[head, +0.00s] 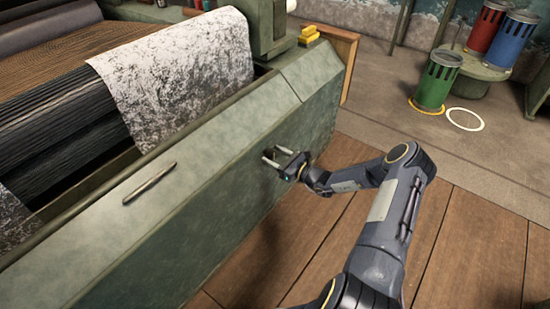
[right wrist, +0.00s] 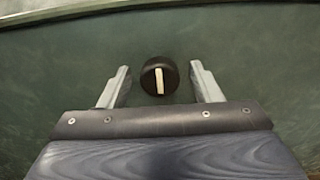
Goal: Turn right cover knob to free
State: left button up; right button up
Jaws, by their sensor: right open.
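The right cover knob (right wrist: 159,76) is round and black with a pale bar marking. In the right wrist view the bar stands close to upright in the picture. The knob sits on the green front panel (head: 215,185) of the machine. My right gripper (head: 275,156) is open in front of this panel. In the right wrist view its two fingers (right wrist: 160,84) are spread, one on each side of the knob, with a gap on both sides. In the head view the knob is hard to make out behind the gripper. My left gripper is not in view.
A bar handle (head: 150,183) is on the cover to the left. Black rollers and a speckled sheet (head: 180,75) lie behind the panel. Yellow blocks (head: 309,34) sit on the machine's far end. Green (head: 437,80), red and blue canisters stand at the back right. The wooden floor is clear.

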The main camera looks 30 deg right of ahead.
jog(key=shift+c, duration=0.2)
jog(key=c, duration=0.9)
jog(key=shift+n, duration=0.4)
jog(key=n, duration=0.3)
jog(key=shift+a+n+p, duration=0.1)
jog(key=shift+n+p, duration=0.25)
jog(key=shift+n, duration=0.05)
jog(key=n, duration=0.4)
jog(key=shift+a, duration=0.1)
jog(key=n+p, duration=0.1)
jog(key=n, duration=0.4)
jog(key=shift+f, duration=0.15)
jog(key=shift+s+f+n, duration=0.1)
jog(key=shift+n, duration=2.1)
